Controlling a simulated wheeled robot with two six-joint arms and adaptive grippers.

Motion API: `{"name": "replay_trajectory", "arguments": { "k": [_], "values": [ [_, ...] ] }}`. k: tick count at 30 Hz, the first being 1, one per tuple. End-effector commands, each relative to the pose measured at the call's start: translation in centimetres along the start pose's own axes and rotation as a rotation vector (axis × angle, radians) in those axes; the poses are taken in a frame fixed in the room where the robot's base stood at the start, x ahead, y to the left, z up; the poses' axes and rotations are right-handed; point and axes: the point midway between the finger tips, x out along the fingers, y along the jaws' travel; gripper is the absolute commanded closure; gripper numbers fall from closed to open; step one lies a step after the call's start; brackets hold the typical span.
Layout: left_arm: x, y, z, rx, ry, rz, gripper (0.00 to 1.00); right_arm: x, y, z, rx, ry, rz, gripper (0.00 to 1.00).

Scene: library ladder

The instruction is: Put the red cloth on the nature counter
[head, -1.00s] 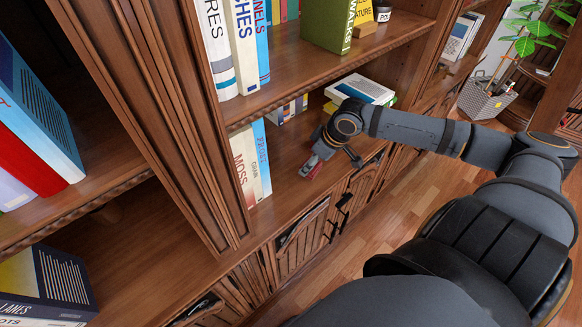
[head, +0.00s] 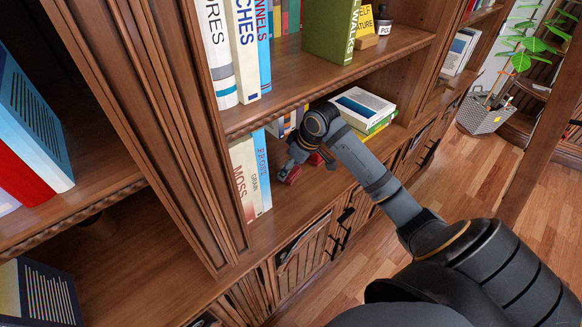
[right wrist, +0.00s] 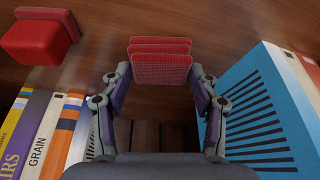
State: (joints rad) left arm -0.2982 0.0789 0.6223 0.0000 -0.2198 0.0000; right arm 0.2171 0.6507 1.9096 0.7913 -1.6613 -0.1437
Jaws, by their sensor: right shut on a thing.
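The red cloth (right wrist: 160,62), a folded stack of red layers, sits between the fingers of my right gripper (right wrist: 160,78) in the right wrist view. The gripper is shut on it. In the head view my right gripper (head: 302,163) is low over the wooden counter (head: 300,205), just right of the MOSS and GRAIN books. Red patches show by its fingers there, partly hidden by the gripper; I cannot tell which is the cloth. Whether the cloth touches the counter is unclear. A yellow sign reading NATURE (head: 366,20) stands on the shelf above. My left gripper is not in view.
A second red block-like thing (right wrist: 40,38) lies at the upper left of the right wrist view. Upright books (head: 250,175) stand left of the gripper, and a flat book stack (head: 362,108) lies behind it. The shelf board (head: 330,75) runs close above.

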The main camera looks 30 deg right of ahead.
Motion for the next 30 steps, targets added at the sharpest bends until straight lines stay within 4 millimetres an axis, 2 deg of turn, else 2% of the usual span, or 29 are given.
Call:
{"name": "replay_trajectory", "arguments": {
  "k": [11,12,17,26,30],
  "values": [
    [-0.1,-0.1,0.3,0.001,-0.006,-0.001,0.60,0.6,0.0,0.3,0.000,0.000,0.002,0.70],
    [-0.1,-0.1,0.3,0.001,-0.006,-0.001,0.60,0.7,0.0,0.4,0.000,0.000,0.001,0.38],
    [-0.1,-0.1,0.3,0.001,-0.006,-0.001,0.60,0.7,0.0,0.4,0.000,0.001,0.002,0.17],
    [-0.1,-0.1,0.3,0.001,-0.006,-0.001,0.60,0.6,0.1,0.3,0.000,0.001,0.002,0.17],
    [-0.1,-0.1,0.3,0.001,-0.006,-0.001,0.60,-0.5,0.2,0.2,-0.003,0.002,0.005,0.17]
  ]
}}
